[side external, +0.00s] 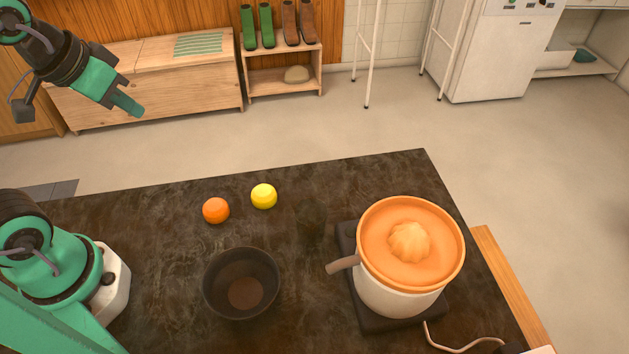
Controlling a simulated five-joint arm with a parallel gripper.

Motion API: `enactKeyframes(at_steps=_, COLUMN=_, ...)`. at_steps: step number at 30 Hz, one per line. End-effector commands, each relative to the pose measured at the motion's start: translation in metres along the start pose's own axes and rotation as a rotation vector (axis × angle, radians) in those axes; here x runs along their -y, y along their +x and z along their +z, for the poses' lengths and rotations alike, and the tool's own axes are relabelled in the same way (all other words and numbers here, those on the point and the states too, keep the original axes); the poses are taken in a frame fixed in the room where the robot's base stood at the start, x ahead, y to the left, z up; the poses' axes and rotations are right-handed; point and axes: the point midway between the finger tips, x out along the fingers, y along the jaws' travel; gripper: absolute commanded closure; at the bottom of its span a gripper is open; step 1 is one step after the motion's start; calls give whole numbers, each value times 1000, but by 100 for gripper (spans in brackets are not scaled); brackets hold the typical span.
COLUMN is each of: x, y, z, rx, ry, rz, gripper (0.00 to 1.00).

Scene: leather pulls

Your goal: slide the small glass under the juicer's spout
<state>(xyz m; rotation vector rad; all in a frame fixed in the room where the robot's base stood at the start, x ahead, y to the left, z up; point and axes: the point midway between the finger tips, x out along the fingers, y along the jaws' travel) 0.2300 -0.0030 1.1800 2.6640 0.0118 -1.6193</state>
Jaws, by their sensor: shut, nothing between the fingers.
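The small glass (311,219) is dark and see-through, hard to make out against the dark countertop. It stands on the counter behind and to the left of the juicer (398,293). The juicer has a white body, an orange bowl with a ribbed cone, and a brownish spout (342,265) pointing left. The glass is apart from the spout, farther back and a little left of it. My gripper (137,112) is at the upper left, shut and empty, raised well away from the glass and the juicer.
A dark bowl (241,306) sits on the counter (150,231) left of the spout. An orange fruit (216,210) and a yellow fruit (264,196) lie left of the glass. A dark base (346,238) is under the juicer, with a cord (455,346) at front right.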

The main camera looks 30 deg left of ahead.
Motion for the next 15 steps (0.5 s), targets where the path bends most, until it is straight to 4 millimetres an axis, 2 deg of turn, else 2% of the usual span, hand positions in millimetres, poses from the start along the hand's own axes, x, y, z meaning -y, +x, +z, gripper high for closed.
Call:
enactKeyframes(at_steps=8, x=-18, y=12, z=-26, rx=72, ry=-108, rz=20, gripper=100)
enactKeyframes(at_steps=15, x=-44, y=32, z=-54, rx=158, ry=-242, rz=22, gripper=100)
